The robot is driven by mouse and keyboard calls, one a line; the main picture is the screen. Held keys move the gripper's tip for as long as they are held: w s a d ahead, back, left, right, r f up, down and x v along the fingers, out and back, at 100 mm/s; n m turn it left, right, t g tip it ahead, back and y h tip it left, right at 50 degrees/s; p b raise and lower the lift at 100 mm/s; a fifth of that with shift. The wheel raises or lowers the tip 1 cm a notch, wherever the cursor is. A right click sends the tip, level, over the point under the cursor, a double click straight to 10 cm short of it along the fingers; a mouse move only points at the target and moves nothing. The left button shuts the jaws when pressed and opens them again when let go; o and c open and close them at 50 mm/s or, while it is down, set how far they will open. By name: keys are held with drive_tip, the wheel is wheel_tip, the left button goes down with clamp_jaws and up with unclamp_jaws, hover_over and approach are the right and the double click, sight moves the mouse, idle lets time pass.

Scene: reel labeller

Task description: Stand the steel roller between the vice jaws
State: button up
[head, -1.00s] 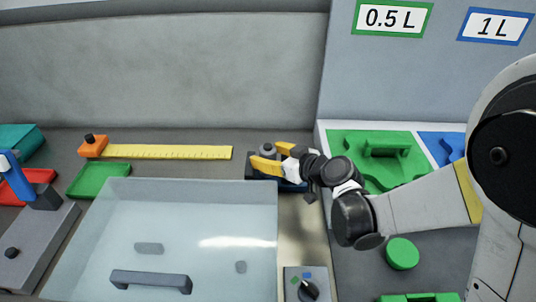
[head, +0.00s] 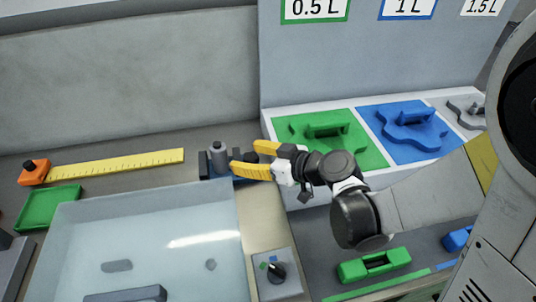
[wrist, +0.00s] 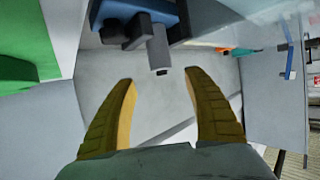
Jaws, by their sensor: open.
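The steel roller (head: 218,156) is a grey cylinder that stands upright in the small vice (head: 204,166) at the back of the bench. A dark jaw shows on its left; the right jaw is partly hidden behind my gripper. I cannot tell whether the jaws touch the roller. In the wrist view the roller (wrist: 159,52) points toward my fingers from the blue and dark vice (wrist: 126,9). My gripper (head: 244,157) is open and empty, just right of the roller. Its yellow fingers (wrist: 160,77) are apart, with the roller's end beyond their tips.
A clear-topped case (head: 150,240) fills the front left. A yellow ruler (head: 115,164) and green tray (head: 48,207) lie behind and left of it. A knob box (head: 277,274) stands in front. Green (head: 365,148) and blue (head: 432,148) recessed panels lie right.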

drive_tip(key=s+d+r+m+h, duration=0.1)
drive_tip(key=d, duration=0.2)
drive_tip(key=s+d+m+h, duration=0.2)
drive_tip(key=d, duration=0.2)
drive_tip(key=s+d+r+m+h, duration=0.1)
drive_tip(key=d+m+h, duration=0.1)
drive_tip(key=d, duration=0.2)
drive_tip(key=shift+s+d+r, duration=0.15)
drive_tip(key=shift+s+r, duration=0.15)
drive_tip(key=s+d+r+m+h, duration=0.1)
drive_tip(key=s+d+m+h, duration=0.5)
drive_tip(key=d, duration=0.8)
drive_tip(key=s, duration=0.3)
drive_tip(key=shift+s+r+g, duration=0.15)
drive_tip(key=shift+r+g, duration=0.15)
drive_tip(key=shift+r, duration=0.1)
